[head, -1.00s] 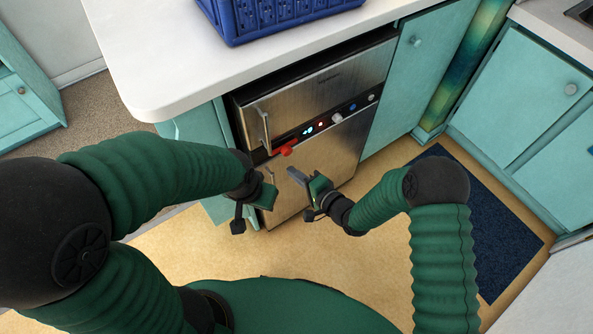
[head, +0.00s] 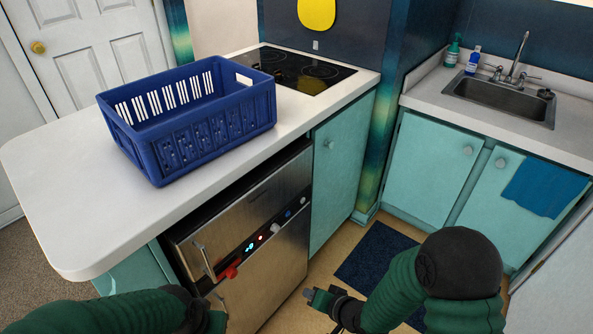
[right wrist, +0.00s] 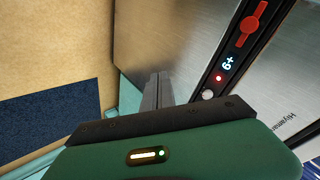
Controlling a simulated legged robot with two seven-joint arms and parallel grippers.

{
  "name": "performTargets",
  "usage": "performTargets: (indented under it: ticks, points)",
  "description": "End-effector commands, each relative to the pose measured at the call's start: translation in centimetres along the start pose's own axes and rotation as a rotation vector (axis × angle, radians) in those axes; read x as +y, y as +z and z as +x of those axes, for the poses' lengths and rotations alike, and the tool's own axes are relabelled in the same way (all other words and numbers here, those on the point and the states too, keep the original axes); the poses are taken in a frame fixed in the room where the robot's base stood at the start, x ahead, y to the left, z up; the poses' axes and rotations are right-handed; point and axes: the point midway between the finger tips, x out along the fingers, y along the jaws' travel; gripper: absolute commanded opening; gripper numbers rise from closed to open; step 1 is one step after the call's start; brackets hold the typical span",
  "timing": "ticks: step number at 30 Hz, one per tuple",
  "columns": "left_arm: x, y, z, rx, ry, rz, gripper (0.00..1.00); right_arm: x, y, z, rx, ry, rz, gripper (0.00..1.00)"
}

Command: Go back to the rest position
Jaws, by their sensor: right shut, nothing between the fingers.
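My right gripper (head: 312,294) is low in the head view, in front of the stainless dishwasher (head: 265,270) and apart from it. In the right wrist view its fingers (right wrist: 157,90) are together with nothing between them. My left arm comes in along the bottom left of the head view. Its gripper (head: 212,318) is mostly cut off at the bottom edge near the dishwasher's lower front, so its jaws cannot be made out. The dishwasher's door is shut; a red latch (head: 229,271) and lit panel show on its front.
A blue crate (head: 190,125) stands on the white counter (head: 70,200) above the dishwasher. A black cooktop (head: 295,70) lies behind it. A sink (head: 500,97) with teal cabinets is at the right. A dark blue mat (head: 375,258) lies on the open floor.

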Motion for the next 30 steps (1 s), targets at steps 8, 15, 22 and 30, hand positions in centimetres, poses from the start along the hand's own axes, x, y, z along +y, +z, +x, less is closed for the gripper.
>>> performTargets:
  ticks: [8, 15, 22, 30]
  points:
    - [0.0, 0.0, 0.0, 0.0, 0.0, 0.0, 0.0, 7.8, -3.2, -14.6, -0.135, 0.502, -0.268, 0.0]
    - [0.0, -0.4, -1.9, -0.001, 0.0, 0.0, 0.0, 7.0, 0.3, -24.2, -0.357, 0.575, -0.302, 0.0]
    - [0.0, -2.3, -9.5, 0.001, 0.0, 0.0, 0.0, 2.4, -3.2, -29.1, -0.358, 0.577, -0.303, 0.0]
    - [0.0, -4.9, -20.5, 0.001, 0.0, 0.0, 0.0, -4.4, -8.2, -36.6, -0.357, 0.577, -0.304, 0.0]
